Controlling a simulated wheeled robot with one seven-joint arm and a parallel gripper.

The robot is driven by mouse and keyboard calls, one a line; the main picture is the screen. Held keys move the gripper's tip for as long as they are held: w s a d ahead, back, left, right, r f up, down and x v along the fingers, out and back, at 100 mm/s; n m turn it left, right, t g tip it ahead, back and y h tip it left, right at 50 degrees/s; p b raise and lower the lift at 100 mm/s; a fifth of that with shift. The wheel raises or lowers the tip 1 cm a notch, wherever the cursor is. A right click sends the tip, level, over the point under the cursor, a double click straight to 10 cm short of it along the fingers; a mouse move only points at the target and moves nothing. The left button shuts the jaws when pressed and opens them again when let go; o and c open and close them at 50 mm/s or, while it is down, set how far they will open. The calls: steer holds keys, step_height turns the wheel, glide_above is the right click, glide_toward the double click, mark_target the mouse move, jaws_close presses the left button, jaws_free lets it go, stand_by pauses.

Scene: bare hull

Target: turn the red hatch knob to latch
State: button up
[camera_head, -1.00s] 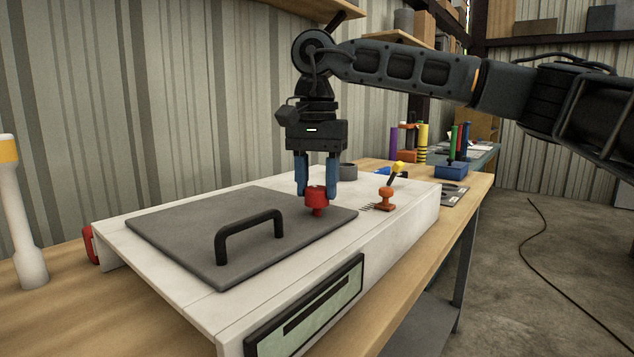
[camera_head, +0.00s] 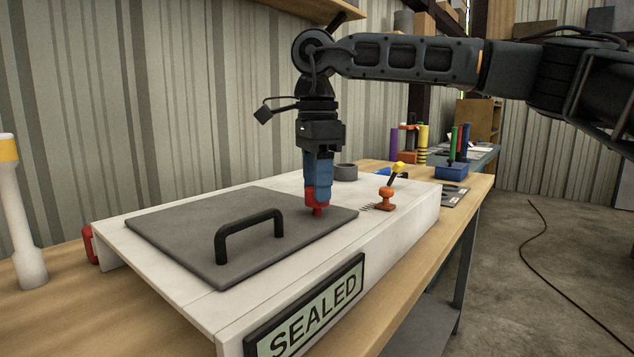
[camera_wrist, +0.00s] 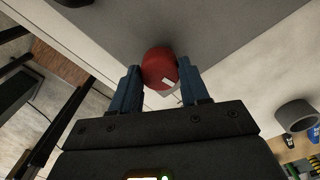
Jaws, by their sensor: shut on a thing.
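The red hatch knob (camera_head: 317,206) sits near the right corner of the dark grey hatch plate (camera_head: 185,235). My gripper (camera_head: 318,190) points straight down at it, with its blue fingers closed on the knob. In the wrist view the red knob (camera_wrist: 159,68) lies between the two blue fingertips (camera_wrist: 158,75), and a small white mark shows on it. The fingers hide part of the knob in the head view. The sign (camera_head: 306,310) on the front of the white box reads SEALED.
The white hull box (camera_head: 400,212) rests on a wooden bench. A black handle (camera_head: 250,232) stands on the hatch. An orange lever (camera_head: 388,194) and a grey ring (camera_head: 346,172) are nearby. A white post with a yellow band (camera_head: 20,215) stands at the left.

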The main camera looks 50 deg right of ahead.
steer(key=shift+m, duration=1)
steer(key=o, duration=1.1)
steer(key=shift+c, duration=0.2)
steer(key=shift+r, duration=0.1)
step_height(320, 180, up, 8)
steer(key=shift+f+p, duration=0.2)
steer(key=shift+p, duration=0.2)
